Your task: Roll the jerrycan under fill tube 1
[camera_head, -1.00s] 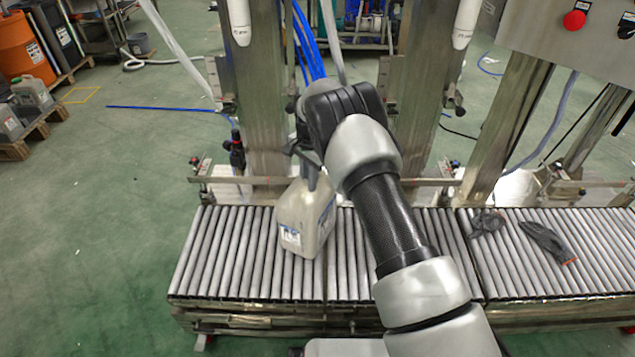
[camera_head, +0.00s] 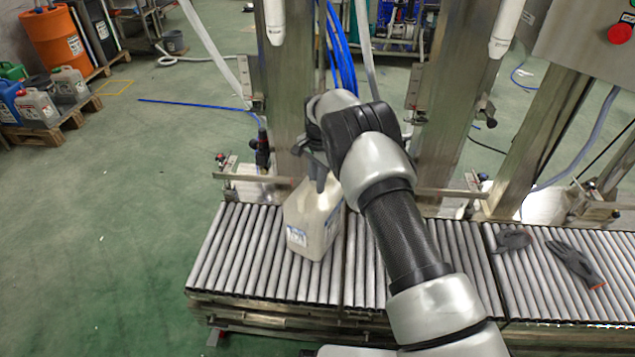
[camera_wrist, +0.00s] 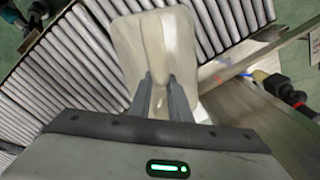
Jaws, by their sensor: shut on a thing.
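The pale jerrycan (camera_head: 312,222) with a blue-and-white label stands upright on the roller conveyor (camera_head: 236,255), in its left section. My gripper (camera_head: 317,180) is above it, shut on its top handle. The wrist view shows both fingers (camera_wrist: 160,98) closed around the handle of the jerrycan (camera_wrist: 155,45). Two white fill tubes hang at the top of the head view, a left one (camera_head: 274,20) and a right one (camera_head: 506,25). The jerrycan is to the right of the left tube in the picture. No tube number is readable. My arm hides part of the rollers.
Steel posts (camera_head: 280,110) and a rail (camera_head: 455,193) stand along the conveyor's far side. Dark grey gloves (camera_head: 575,264) lie on the right rollers. A control panel (camera_head: 590,45) is at upper right. Rollers left of the jerrycan are clear.

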